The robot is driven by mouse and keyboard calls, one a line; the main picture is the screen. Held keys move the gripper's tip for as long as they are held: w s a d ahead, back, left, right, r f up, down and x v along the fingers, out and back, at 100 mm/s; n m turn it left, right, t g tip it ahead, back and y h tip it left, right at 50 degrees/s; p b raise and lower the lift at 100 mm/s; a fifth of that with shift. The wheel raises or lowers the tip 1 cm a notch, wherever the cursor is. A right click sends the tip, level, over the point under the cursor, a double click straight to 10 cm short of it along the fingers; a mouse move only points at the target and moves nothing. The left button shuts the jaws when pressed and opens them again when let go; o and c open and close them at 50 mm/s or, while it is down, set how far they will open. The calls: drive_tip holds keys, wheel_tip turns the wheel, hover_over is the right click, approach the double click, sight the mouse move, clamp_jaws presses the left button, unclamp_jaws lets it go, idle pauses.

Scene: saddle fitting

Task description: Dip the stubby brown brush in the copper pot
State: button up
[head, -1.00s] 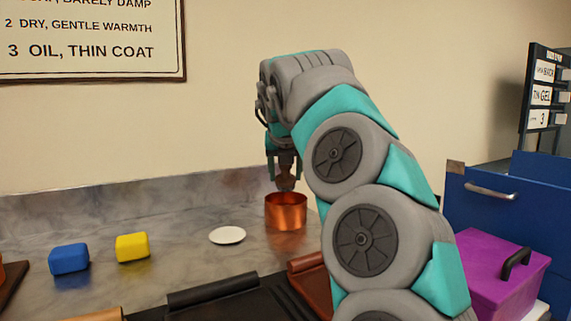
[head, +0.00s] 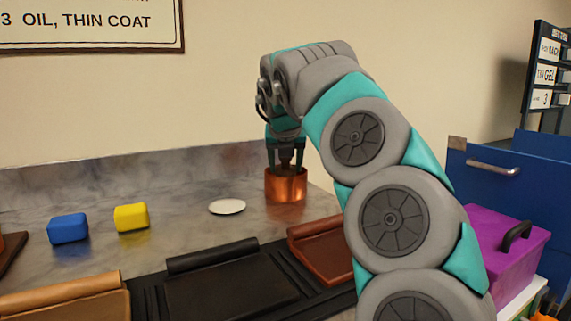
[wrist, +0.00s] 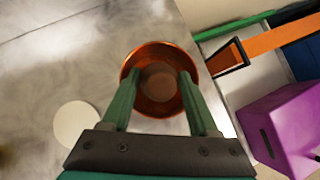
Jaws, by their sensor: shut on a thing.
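The copper pot (head: 286,187) stands on the marble counter near the back wall. My gripper (head: 286,170) is above the pot, its fingers pointing down at the pot's mouth. It is shut on the brown brush (wrist: 158,82), whose round brown end shows between the fingers in the wrist view. The brush's lower part is inside the pot's rim and hidden by the pot wall in the head view. In the wrist view the pot (wrist: 150,50) surrounds the brush, and the fingers (wrist: 158,78) lie over the opening. How deep the brush sits, I cannot tell.
A white disc (head: 227,207) lies left of the pot. Yellow (head: 131,217) and blue (head: 68,229) blocks sit farther left. Leather pieces on a dark mat (head: 150,300) lie in front. A purple box (head: 505,245) and blue drawer unit (head: 500,195) stand right.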

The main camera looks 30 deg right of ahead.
wheel_tip(320, 180, up, 3)
drive_tip(key=p, duration=0.2)
drive_tip(key=shift+p, duration=0.35)
drive_tip(key=shift+r, duration=2.05)
drive_tip(key=shift+r, duration=0.1)
idle(0.6)
